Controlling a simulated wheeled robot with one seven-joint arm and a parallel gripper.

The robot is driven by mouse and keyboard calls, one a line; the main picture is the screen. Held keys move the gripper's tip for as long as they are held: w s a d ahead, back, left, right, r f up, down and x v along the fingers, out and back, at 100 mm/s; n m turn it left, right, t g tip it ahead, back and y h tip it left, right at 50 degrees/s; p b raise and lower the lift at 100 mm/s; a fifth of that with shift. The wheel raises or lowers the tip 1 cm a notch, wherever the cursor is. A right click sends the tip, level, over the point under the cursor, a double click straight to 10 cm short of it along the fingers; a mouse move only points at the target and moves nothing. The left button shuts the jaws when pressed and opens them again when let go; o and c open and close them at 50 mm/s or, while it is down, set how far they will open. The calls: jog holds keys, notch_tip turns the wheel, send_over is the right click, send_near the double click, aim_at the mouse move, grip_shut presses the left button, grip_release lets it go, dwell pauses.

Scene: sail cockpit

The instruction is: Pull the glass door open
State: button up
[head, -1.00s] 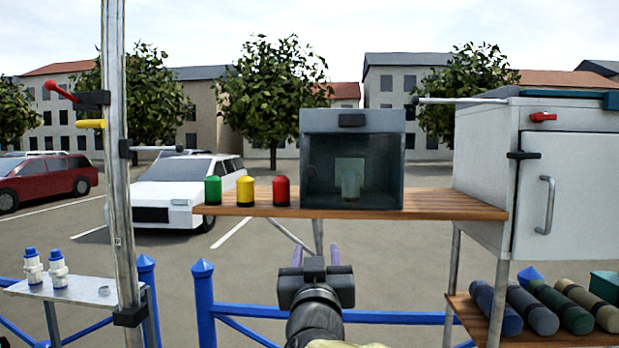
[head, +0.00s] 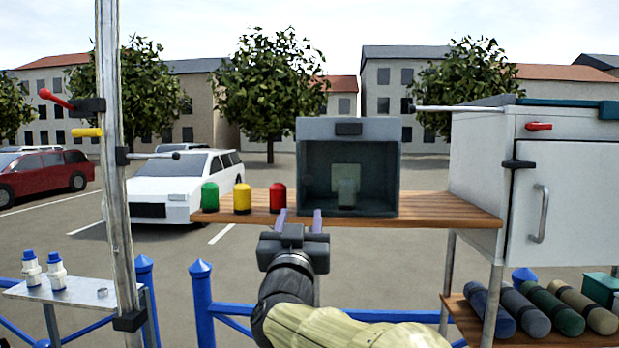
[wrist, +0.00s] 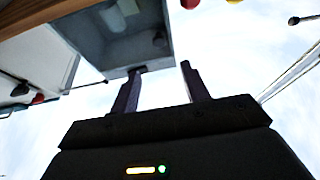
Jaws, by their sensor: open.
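A grey box with a dark see-through front, which I take for the glass door (head: 320,165), stands on the wooden shelf in the head view. A pale block (head: 347,185) shows inside. A black block (head: 348,128) sits on the band above the front. My gripper (head: 299,213) is open and empty, its two fingers pointing up below the box's lower left edge. In the wrist view the box (wrist: 165,35) appears upside down beyond the left finger of my gripper (wrist: 162,70). I cannot tell whether the door is fully shut.
Green (head: 209,196), yellow (head: 242,198) and red (head: 278,197) capped pieces stand left of the box on the wooden shelf (head: 430,208). A white cabinet (head: 480,170) stands at right, a metal post (head: 112,200) at left. Blue railings (head: 203,300) run below.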

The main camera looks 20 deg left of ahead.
aim_at(307, 181)
jog(key=p+x, duration=0.6)
jog(key=x, duration=0.5)
jog(key=shift+r, duration=0.15)
jog(key=shift+w+a+p, duration=0.2)
jog(key=shift+w+p, duration=0.15)
jog(key=shift+w, duration=0.25)
grip_shut()
